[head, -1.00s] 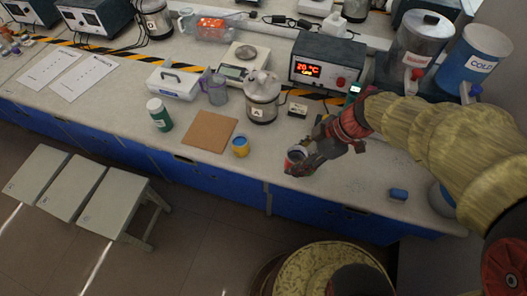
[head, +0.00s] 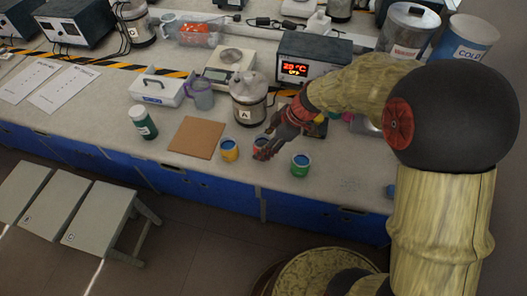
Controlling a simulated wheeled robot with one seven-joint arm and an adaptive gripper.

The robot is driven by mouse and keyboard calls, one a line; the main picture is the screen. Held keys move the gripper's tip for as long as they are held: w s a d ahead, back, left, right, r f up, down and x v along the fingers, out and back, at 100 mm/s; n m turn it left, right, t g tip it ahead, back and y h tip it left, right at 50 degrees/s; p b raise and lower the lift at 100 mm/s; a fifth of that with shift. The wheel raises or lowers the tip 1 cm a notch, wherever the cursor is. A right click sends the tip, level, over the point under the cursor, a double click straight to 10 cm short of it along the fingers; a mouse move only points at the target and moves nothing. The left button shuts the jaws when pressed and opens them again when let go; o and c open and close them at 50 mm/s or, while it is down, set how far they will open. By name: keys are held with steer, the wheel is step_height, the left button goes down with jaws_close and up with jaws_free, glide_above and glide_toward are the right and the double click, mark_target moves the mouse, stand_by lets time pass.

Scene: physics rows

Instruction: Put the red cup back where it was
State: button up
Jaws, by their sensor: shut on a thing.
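The red cup (head: 260,143) is between the yellow cup and the green cup, partly covered by my fingers. My gripper (head: 262,150) is shut on it, coming in from the upper right. I cannot tell whether its base touches the bench or is slightly above it. The yellow cup (head: 229,151), with blue inside, stands upright just to the left. The green cup (head: 300,165), also blue inside, stands upright to the right and nearer the front edge.
A brown board (head: 196,138) lies left of the yellow cup. Jar A (head: 249,108) stands behind the cups, and a heater box with a red display (head: 311,60) is further back. A green-and-white bottle (head: 143,121) stands left. The bench right of the green cup (head: 345,180) is clear.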

steer(key=shift+s+f+b, duration=0.1)
steer(key=shift+f+b, duration=0.25)
steer(key=shift+f, duration=0.95)
steer(key=shift+f, duration=0.1)
steer(key=o, duration=1.3)
